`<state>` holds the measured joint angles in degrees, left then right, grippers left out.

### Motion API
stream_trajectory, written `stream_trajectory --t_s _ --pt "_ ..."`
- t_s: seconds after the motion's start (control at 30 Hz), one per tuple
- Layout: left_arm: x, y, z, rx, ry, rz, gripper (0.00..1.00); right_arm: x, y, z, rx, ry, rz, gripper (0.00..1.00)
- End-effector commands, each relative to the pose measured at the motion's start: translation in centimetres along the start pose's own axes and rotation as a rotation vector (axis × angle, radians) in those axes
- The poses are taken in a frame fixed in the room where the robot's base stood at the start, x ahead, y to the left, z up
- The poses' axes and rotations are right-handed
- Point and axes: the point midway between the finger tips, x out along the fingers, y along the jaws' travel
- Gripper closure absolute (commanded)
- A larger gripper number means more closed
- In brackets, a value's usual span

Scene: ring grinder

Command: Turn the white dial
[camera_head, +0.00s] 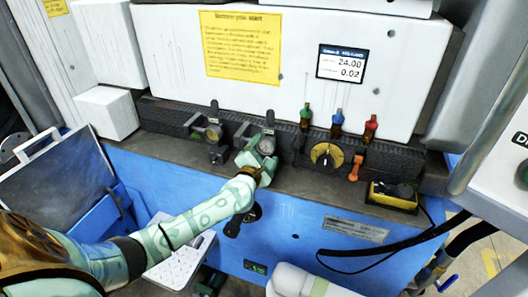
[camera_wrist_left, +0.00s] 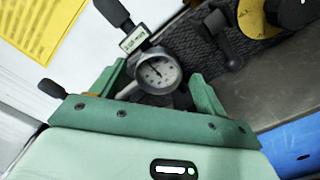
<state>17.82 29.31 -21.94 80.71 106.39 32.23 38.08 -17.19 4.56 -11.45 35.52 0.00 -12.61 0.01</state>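A round gauge with a white dial face (camera_wrist_left: 157,72) and a dark pointer sits between the fingers of my left gripper (camera_wrist_left: 158,88) in the left wrist view. The green fingers stand apart, one on each side of the gauge, with no clear sign of gripping it. In the head view, my left gripper (camera_head: 257,160) is at the dark panel strip, and the white dial (camera_head: 266,146) shows just past its fingertips. A second, similar gauge (camera_head: 212,134) is to its left. My right gripper is not in view.
A yellow dial with a black knob (camera_head: 326,156) is right of the gripper. Green, blue (camera_head: 338,120) and red levers stand above it. An orange lever (camera_head: 355,168) and a yellow-black box (camera_head: 393,196) are farther right. A display (camera_head: 342,64) and yellow notice (camera_head: 240,46) are on the white housing.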

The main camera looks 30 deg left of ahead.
Motion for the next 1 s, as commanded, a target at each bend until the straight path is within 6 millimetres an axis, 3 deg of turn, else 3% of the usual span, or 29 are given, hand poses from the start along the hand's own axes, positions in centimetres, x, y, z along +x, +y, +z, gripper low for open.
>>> stream_trajectory --t_s 0.17,0.27,0.7,0.83,1.0 --pt "-0.6 0.1 0.0 0.0 0.001 0.0 0.26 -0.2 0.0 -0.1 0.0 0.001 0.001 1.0" --pt "-2.0 0.1 0.1 -0.001 0.001 -0.001 0.26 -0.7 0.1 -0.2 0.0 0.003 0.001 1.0" --pt "-13.3 0.0 0.0 0.0 0.001 -0.003 0.26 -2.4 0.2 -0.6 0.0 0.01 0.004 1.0" --pt "-15.3 -0.1 -0.1 0.001 0.001 -0.002 0.26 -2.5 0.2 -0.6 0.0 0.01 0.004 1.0" --pt "-16.3 0.0 0.0 0.0 0.0 0.0 0.26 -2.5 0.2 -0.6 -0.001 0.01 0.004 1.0"
